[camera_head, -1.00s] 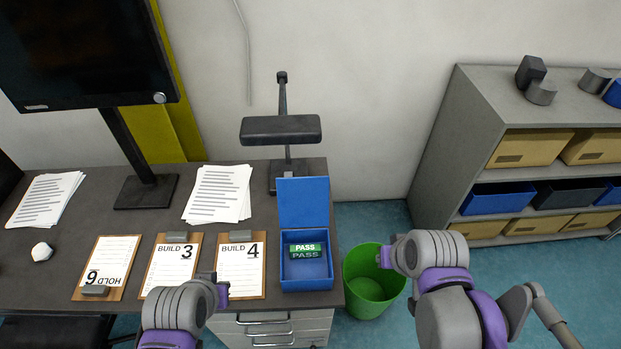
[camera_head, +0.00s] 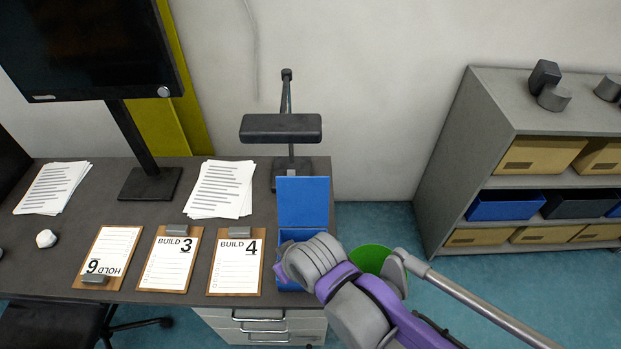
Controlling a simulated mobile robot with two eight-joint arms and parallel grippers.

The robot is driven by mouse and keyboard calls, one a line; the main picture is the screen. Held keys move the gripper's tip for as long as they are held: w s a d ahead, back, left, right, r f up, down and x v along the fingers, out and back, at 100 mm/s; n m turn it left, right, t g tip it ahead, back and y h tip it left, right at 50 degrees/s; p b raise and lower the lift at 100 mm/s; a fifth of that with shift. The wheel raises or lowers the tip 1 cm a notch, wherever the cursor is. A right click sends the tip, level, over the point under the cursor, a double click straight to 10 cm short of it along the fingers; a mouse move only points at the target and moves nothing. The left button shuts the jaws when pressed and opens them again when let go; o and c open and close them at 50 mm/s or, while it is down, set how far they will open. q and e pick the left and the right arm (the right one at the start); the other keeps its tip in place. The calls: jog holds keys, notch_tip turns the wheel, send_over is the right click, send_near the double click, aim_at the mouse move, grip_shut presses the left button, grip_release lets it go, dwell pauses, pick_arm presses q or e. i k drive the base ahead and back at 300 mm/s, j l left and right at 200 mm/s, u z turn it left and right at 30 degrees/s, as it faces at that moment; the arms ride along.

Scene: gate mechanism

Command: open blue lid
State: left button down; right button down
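The blue box (camera_head: 290,286) stands at the right end of the desk. Its blue lid (camera_head: 302,203) is raised, standing upright along the back of the box. My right arm reaches in from the lower right, and its end with the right gripper (camera_head: 284,264) is over the front of the box, hiding most of its inside. The fingers are not clear enough to tell whether they are open or shut, or whether they touch the box. My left gripper is out of view.
Clipboards marked BUILD 3 (camera_head: 170,265) and BUILD 4 (camera_head: 234,268) lie left of the box. A black lamp (camera_head: 281,128) stands behind it. A green bin (camera_head: 371,257) is on the floor to the right, partly behind my arm. A grey shelf (camera_head: 452,165) stands farther right.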

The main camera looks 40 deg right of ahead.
aim_at(301, 201)
jog(key=k+l+u, duration=0.15)
jog(key=l, duration=0.25)
jog(key=k+l+u, duration=0.15)
jog(key=k+l, duration=0.25)
jog(key=l, duration=0.45)
jog(key=i+j, duration=0.1)
jog(key=i+u, duration=0.05)
jog(key=i, duration=0.05)
